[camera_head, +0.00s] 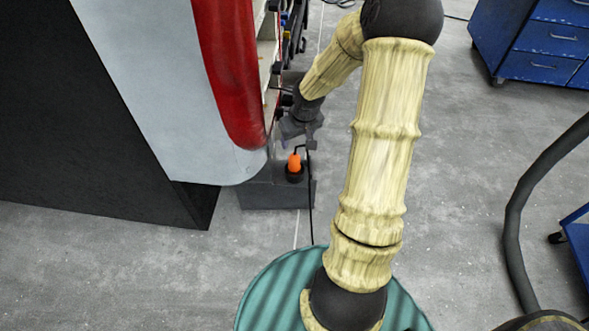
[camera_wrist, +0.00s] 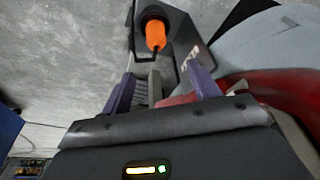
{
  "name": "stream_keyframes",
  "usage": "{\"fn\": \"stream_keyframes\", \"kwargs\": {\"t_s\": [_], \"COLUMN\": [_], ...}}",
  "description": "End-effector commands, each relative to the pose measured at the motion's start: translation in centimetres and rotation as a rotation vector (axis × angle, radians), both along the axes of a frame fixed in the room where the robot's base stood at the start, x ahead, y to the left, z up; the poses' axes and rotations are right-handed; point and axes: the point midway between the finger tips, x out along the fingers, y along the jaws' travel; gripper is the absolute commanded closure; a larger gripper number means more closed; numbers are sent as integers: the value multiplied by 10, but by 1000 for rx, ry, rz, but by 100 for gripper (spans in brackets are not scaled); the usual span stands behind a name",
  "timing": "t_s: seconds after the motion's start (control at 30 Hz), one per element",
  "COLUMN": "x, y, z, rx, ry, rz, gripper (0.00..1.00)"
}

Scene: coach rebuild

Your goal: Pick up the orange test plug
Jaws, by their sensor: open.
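The orange test plug (camera_head: 294,163) stands in a dark round socket on a grey box (camera_head: 275,196) low beside the coach body. In the wrist view the plug (camera_wrist: 155,36) shows ahead of the fingers, with the dark socket around its far end. My gripper (camera_head: 300,135) is just above the plug in the head view, and its jaws are hard to make out there. In the wrist view my gripper (camera_wrist: 160,86) has two purple fingers apart, with the plug beyond their tips and not touched. Nothing is held.
The grey and red coach panel (camera_head: 228,75) stands close to the left of my gripper. A thin black cable (camera_head: 310,200) hangs just right of the plug. A blue drawer cabinet (camera_head: 540,40) stands at the upper right. Grey floor (camera_head: 455,150) is open on the right.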

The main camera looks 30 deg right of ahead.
Motion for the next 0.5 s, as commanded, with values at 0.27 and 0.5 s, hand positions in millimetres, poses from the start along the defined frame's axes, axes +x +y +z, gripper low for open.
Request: {"fn": "stream_keyframes", "kwargs": {"t_s": [0.27, 0.5], "x": [13, 23], "y": [0, 0], "z": [-53, -86], "rx": [2, 0], "ry": [2, 0], "rz": [1, 2], "gripper": [39, 39]}}
